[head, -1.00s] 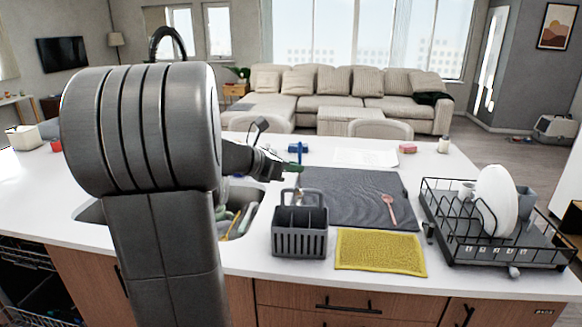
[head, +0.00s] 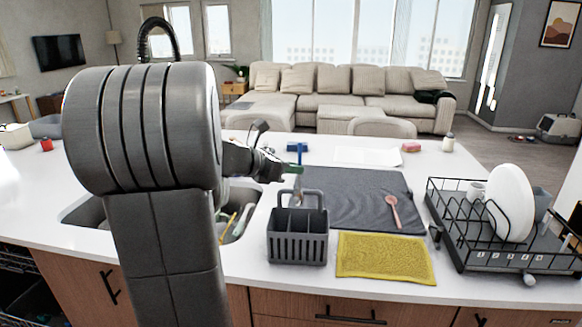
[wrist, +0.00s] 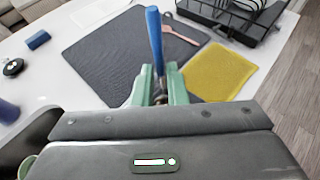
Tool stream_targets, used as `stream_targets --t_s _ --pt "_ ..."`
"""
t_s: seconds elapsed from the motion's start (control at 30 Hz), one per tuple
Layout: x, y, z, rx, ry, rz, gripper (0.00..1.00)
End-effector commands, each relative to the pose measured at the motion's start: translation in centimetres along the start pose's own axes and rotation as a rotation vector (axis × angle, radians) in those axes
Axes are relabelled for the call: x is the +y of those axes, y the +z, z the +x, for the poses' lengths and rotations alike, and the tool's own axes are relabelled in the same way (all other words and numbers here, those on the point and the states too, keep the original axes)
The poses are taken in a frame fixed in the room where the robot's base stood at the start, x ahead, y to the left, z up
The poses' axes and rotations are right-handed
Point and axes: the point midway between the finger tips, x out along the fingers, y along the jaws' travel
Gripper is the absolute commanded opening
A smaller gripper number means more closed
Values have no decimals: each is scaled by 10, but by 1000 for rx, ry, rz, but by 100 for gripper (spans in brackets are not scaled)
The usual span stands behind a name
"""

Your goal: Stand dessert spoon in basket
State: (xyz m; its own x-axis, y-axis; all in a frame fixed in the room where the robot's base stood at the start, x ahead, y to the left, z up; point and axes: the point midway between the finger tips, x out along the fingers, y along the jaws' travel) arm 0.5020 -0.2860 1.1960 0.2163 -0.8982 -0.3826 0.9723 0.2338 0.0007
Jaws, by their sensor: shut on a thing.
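My gripper (head: 291,170) is shut on an upright utensil with a blue handle (head: 299,150), which I take to be the dessert spoon. Its metal lower part (head: 298,188) hangs below the fingers, behind the basket's handle, and its tip is hidden. In the wrist view the blue handle (wrist: 155,38) rises between the green fingers (wrist: 160,88). The dark grey basket (head: 297,248) stands upright on the counter, nearer the head camera than my gripper. Its slots look empty. The spoon appears at the basket's far side; I cannot tell whether it touches it. The basket is not visible in the wrist view.
A pink spoon (head: 393,211) lies on the dark mat (head: 345,190). A yellow cloth (head: 385,258) lies right of the basket. A dish rack (head: 480,262) with a plate (head: 511,203) stands farther right. The sink (head: 240,203), holding utensils, is to the left.

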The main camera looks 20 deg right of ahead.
Motion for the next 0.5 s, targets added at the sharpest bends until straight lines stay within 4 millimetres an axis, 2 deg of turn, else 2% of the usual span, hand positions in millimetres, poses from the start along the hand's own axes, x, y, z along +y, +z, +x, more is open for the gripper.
stream_targets --t_s 0.03,0.5 --pt "0 -8 3 0 0 0 0" --pt "0 -42 18 1 -1 -2 0"
